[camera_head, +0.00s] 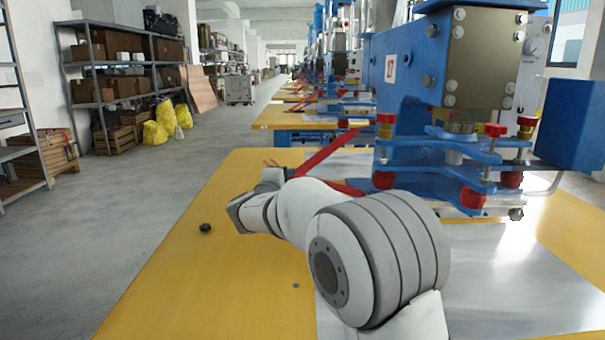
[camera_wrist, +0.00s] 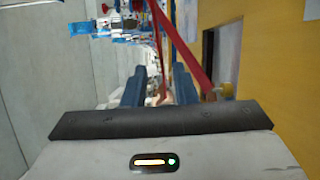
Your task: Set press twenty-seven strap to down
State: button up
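The blue press with a "27" label (camera_head: 391,68) stands at the right in the head view. A red strap (camera_head: 328,153) slants up and right from beside my gripper toward the press, and a second red length (camera_head: 345,187) runs low toward its base. In the wrist view a broad red strap (camera_wrist: 187,47) runs diagonally past the right finger. My gripper (camera_wrist: 158,72) has its two blue fingers apart, with a gap between them. Whether the strap touches a finger I cannot tell. In the head view my arm hides most of the gripper.
The press stands on a yellow table (camera_head: 190,270) with a metal plate (camera_head: 500,265). A small dark knob (camera_head: 205,228) lies on the yellow top at left. More presses stand in a row behind. Shelves (camera_head: 120,75) line the left wall; the grey aisle (camera_head: 130,195) is clear.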

aim_at(299, 174)
jog(key=x, duration=0.6)
jog(key=shift+w+d+b, duration=0.25)
jog(key=shift+w+b, duration=0.05)
jog(key=shift+b, duration=0.05)
grip_shut()
dwell(1.1)
